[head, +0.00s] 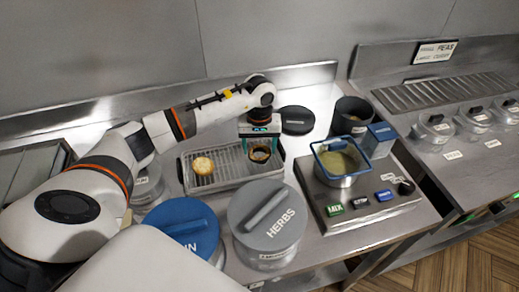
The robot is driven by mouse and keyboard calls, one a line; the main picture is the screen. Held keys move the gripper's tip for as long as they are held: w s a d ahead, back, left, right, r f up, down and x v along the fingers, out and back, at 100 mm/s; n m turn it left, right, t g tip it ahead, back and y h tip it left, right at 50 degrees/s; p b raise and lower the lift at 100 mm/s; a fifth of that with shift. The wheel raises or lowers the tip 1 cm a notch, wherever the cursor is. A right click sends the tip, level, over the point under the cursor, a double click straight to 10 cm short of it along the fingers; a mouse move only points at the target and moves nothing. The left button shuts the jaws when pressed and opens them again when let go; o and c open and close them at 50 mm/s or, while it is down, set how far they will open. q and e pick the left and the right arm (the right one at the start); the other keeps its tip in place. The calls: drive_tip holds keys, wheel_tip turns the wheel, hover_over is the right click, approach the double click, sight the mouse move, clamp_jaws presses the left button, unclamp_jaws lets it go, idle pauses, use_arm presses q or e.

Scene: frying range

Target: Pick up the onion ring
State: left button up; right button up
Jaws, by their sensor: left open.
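My left gripper (261,147) reaches in from the left and points down over the metal rack tray (230,178). Its teal fingers are open, one on each side of a browned onion ring (260,154) with a dark centre, on the right part of the tray. I cannot tell whether the fingers touch it. A second round golden piece (203,166) lies on the tray's left part, clear of the gripper. My right gripper is not in view.
In front of the tray stand a grey-lidded HERBS container (267,222) and a blue-lidded one (184,222). To the right, a pot with a blue-rimmed basket (341,160) sits on a unit with buttons. A black lid (296,120) lies behind the tray.

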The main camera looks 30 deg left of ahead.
use_arm(q)
drive_tip(key=shift+f, duration=0.8)
drive_tip(key=c, duration=0.5)
drive_tip(key=shift+c, duration=0.2)
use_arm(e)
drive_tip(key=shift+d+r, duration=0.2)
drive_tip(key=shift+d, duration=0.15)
use_arm(q)
drive_tip(key=shift+r, duration=0.1)
wheel_tip(320, 180, up, 10)
drive_tip(key=b, duration=0.3)
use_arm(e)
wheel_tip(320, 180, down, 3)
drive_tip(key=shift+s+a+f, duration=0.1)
use_arm(q)
drive_tip(key=shift+w, duration=0.1)
